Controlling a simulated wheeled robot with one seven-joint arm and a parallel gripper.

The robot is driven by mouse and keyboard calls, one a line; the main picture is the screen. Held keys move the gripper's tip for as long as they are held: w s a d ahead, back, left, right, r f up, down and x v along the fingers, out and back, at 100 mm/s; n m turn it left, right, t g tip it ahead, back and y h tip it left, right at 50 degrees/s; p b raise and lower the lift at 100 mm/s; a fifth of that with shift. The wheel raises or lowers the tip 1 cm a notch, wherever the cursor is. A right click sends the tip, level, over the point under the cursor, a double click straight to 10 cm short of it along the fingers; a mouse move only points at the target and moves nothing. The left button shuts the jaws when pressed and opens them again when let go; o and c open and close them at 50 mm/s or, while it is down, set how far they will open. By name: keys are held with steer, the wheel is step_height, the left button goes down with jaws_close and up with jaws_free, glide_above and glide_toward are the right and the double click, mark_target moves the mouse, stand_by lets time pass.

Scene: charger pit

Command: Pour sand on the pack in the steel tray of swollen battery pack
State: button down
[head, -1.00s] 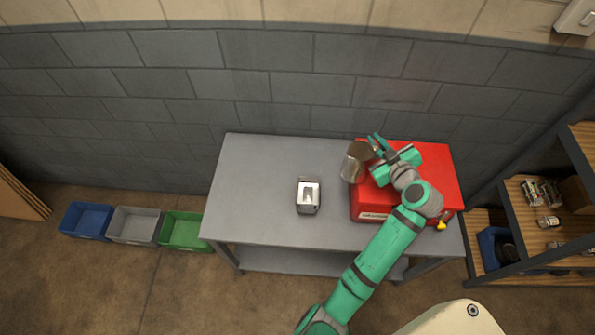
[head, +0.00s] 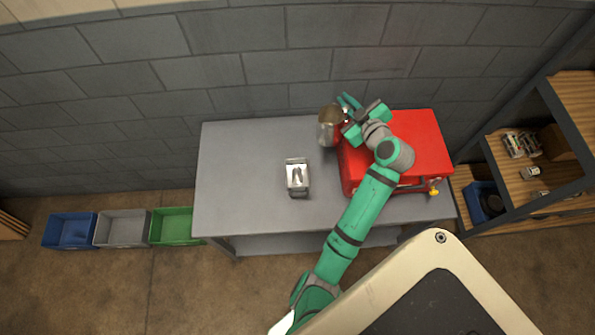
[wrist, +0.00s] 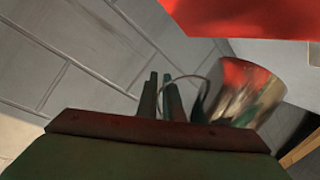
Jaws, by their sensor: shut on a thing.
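The steel tray (head: 289,190) stands on the grey table, left of the red box. Something silvery, likely the pack (head: 297,176), lies in it; its details are too small to tell. My gripper (head: 345,108) is over the left back part of the red box. It is shut on the handle of a shiny metal pail (head: 327,128), which hangs to its left, right of and behind the tray. The wrist view shows the pail (wrist: 240,92) beside my fingers (wrist: 160,97), with its thin handle between them. I cannot see the sand inside it.
A red box (head: 418,140) fills the table's right side. The grey table (head: 240,190) is clear around the tray. Blue (head: 70,231), grey (head: 122,229) and green (head: 171,227) bins stand on the floor at left. A wooden shelf (head: 565,135) stands at right, a block wall behind.

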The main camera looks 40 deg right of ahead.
mark_target(323, 107)
steer(key=shift+a+r+n, duration=0.1)
steer(key=shift+r+n, duration=0.05)
steer(key=shift+n, duration=0.25)
steer(key=a+r+n+h, duration=0.1)
steer(key=a+r+n+t+h, duration=0.1)
steer(key=n, duration=0.1)
steer(key=a+r+n+h, duration=0.1)
steer(key=a+n, duration=0.1)
steer(key=shift+w+t+p, duration=0.1)
steer(key=shift+t+p, duration=0.2)
steer(key=shift+p, duration=0.05)
steer(key=r+n, duration=0.1)
steer(key=a+r+n+t, duration=0.1)
steer(key=n, duration=0.1)
steer(key=shift+a+h, duration=0.2)
steer(key=shift+h, duration=0.1)
steer(key=shift+a+r+n+t+p, duration=0.35)
steer(key=shift+a+r+n+t, duration=0.25)
steer(key=shift+n, duration=0.5)
steer(key=shift+w+a+f+n+t, duration=0.15)
steer(key=shift+a+n+t, duration=0.15)
steer(key=shift+a+n, duration=0.7)
steer(key=shift+a+f+n+t+p, duration=0.3)
steer(key=shift+a+f+n+p, duration=0.1)
steer(key=shift+a+f+n, duration=0.35)
steer(key=shift+d+r, duration=0.1)
